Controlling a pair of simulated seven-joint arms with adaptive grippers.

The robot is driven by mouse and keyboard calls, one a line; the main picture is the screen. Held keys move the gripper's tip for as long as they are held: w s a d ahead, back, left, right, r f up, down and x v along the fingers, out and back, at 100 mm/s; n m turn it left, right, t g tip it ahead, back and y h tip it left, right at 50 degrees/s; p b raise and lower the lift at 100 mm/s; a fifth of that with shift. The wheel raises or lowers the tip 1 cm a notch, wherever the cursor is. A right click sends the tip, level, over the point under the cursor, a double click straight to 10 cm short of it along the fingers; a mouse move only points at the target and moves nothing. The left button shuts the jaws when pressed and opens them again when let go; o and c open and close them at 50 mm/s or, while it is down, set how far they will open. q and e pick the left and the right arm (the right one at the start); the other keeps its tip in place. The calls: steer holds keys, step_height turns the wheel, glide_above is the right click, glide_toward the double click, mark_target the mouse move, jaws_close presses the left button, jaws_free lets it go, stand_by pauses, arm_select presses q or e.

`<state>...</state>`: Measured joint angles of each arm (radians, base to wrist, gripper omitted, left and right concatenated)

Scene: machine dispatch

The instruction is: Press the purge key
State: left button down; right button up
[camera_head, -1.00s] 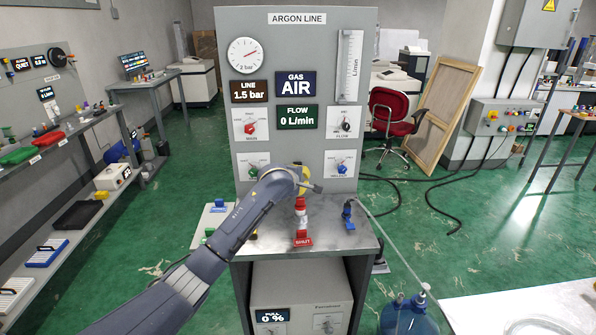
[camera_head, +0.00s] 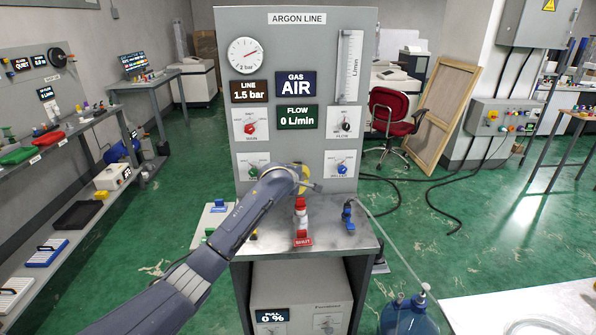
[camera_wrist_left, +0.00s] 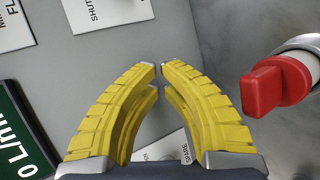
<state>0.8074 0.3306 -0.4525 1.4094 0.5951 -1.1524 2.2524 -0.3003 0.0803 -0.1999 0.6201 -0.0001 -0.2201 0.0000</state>
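No label reading purge is legible, so I cannot tell which control is the purge key. The grey argon line panel (camera_head: 290,150) stands upright in the middle with several knobs, including a red one (camera_head: 250,128), a dark one (camera_head: 346,127) and a blue one (camera_head: 342,169). My left gripper (camera_head: 304,180) is in front of its lower part, hiding some of it. In the left wrist view its yellow fingers (camera_wrist_left: 160,68) curve together with tips nearly meeting and nothing between them. A red valve handle (camera_wrist_left: 275,88) is right of them, apart. My right gripper is not in view.
A red-handled valve (camera_head: 301,218) with a red tag and a blue-handled fitting (camera_head: 348,214) stand on the bench below the gripper. A white plate with a blue part (camera_head: 219,205) is at the left. The panel shows AIR (camera_head: 295,84) and 0 L/min (camera_head: 297,118).

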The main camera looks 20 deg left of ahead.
arm_select(q)
steer(key=shift+w+a, duration=0.35)
steer(key=shift+w, duration=0.55)
stand_by(1.7)
steer(key=shift+s+d, duration=0.1)
steer(key=shift+s, duration=0.05)
steer(key=shift+s+d, duration=0.25)
steer(key=shift+s, duration=0.5)
steer(key=shift+s+d, duration=0.3)
steer(key=shift+s, duration=0.5)
steer(key=shift+s+d, duration=0.3)
steer(key=shift+s, duration=0.45)
steer(key=shift+s+d, duration=0.3)
steer(key=shift+s, duration=0.5)
